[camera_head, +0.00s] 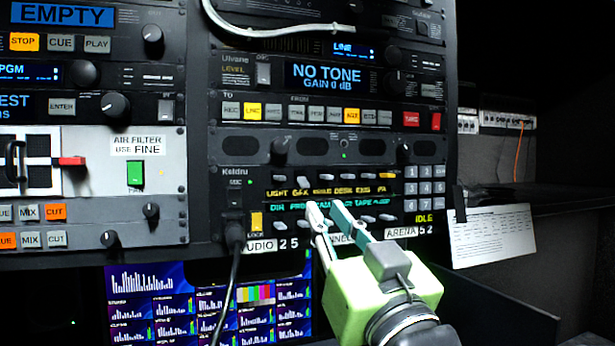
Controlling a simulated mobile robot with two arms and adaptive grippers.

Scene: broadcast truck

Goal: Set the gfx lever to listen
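The Keldru intercom panel (240,200) sits low in the middle rack, with a row of small levers above yellow labels. The gfx lever (302,181) is the second from the left in the upper row, above the label GFX. It is too small to tell which way it is set. The fingers hide part of the lower labels and levers.
A black cable (234,262) hangs from the panel's left side. A number keypad (424,188) is at its right. A monitor (160,300) is below.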

